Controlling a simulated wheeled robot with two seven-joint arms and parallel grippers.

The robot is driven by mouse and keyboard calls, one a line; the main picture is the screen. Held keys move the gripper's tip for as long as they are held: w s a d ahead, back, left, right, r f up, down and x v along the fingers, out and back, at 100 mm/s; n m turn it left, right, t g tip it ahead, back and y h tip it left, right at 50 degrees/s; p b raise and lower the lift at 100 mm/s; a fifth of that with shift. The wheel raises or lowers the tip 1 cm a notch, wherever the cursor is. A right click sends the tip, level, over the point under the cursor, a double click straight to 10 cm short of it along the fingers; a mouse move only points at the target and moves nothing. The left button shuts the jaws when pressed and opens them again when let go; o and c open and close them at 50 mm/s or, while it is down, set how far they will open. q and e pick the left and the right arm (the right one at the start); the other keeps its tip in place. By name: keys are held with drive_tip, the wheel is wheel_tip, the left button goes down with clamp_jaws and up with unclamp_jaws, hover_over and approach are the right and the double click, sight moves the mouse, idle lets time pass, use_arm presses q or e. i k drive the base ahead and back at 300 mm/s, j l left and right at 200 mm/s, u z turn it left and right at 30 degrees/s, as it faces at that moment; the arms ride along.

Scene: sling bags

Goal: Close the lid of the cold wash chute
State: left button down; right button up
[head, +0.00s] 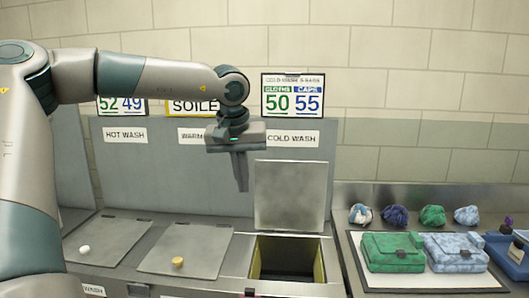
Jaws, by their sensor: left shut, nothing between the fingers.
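The cold wash chute (286,272) is an open, dark square hole in the grey counter, below the sign reading COLD WASH (291,138). Its grey metal lid (290,196) stands up behind the hole, leaning near the back panel. My left gripper (241,186) is shut and empty, pointing down. In the picture it is just left of the raised lid, by its upper left edge; I cannot tell whether they touch. My right gripper is not in view.
Two other lids, left (107,241) and middle (186,251), lie closed with small knobs. On the right, a tray (358,262) holds a green bag (393,252) and a blue bag (455,252). Several bundled cloths or caps (432,215) sit behind them.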

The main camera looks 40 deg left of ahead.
sight(290, 195)
drive_tip(key=i+j, duration=1.35)
drive_tip(key=j, duration=0.15)
